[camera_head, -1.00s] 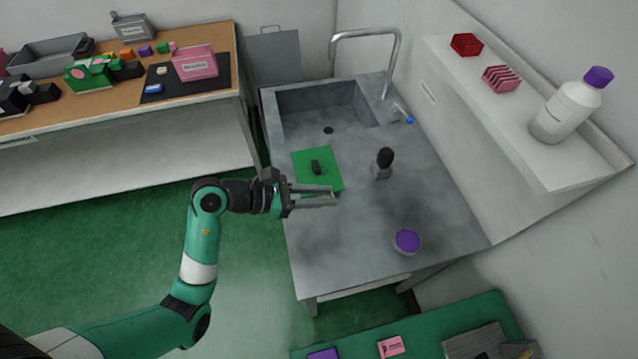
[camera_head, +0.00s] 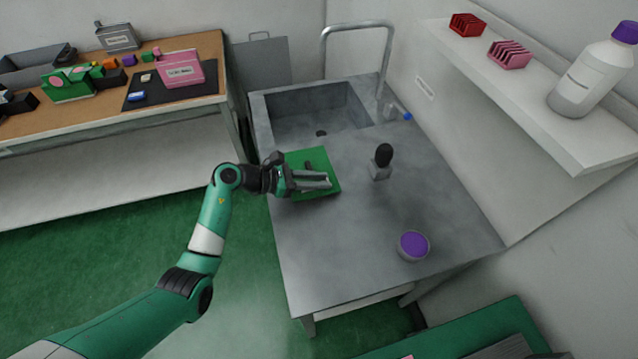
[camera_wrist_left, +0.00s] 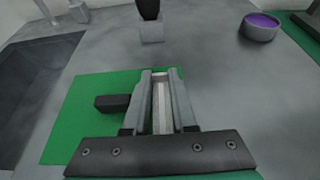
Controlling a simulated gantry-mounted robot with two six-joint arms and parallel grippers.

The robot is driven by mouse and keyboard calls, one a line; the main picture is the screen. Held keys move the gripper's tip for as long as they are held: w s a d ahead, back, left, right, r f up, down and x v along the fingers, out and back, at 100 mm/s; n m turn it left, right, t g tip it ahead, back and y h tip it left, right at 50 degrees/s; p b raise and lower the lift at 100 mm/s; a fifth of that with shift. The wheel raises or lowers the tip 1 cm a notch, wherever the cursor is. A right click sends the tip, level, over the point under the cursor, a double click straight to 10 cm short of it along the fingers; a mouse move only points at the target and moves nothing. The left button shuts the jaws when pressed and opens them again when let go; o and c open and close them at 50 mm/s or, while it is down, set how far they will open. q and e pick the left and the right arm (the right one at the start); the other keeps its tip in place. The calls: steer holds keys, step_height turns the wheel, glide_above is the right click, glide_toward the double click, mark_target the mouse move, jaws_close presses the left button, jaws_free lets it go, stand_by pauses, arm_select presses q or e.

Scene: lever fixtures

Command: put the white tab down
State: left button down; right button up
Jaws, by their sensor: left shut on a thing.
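My left gripper (camera_head: 328,181) is above the green mat (camera_head: 322,157) on the grey sink counter. In the left wrist view its fingers (camera_wrist_left: 158,80) are shut on the white tab (camera_wrist_left: 162,108), which shows as a pale strip between them. A small black block (camera_wrist_left: 113,103) lies on the mat (camera_wrist_left: 75,125), to the left of the fingers. I cannot tell whether the tab touches the mat.
A black-topped piece on a grey base (camera_head: 381,163) stands right of the mat. A purple-topped round tub (camera_head: 413,246) is near the counter's front right. The sink basin (camera_head: 315,112) and tap (camera_head: 356,30) are behind. Counter between mat and tub is clear.

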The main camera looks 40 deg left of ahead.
arm_select(q)
steer(key=shift+r, duration=0.1)
steer(key=c, duration=1)
jaws_free()
steer(key=shift+r, duration=0.15)
steer(key=p+v, duration=0.3)
steer(key=v, duration=0.8)
steer(key=shift+s+a+p, duration=0.15)
steer(key=shift+a+p, duration=0.05)
steer(key=shift+p, duration=0.2)
steer(key=shift+s, duration=0.25)
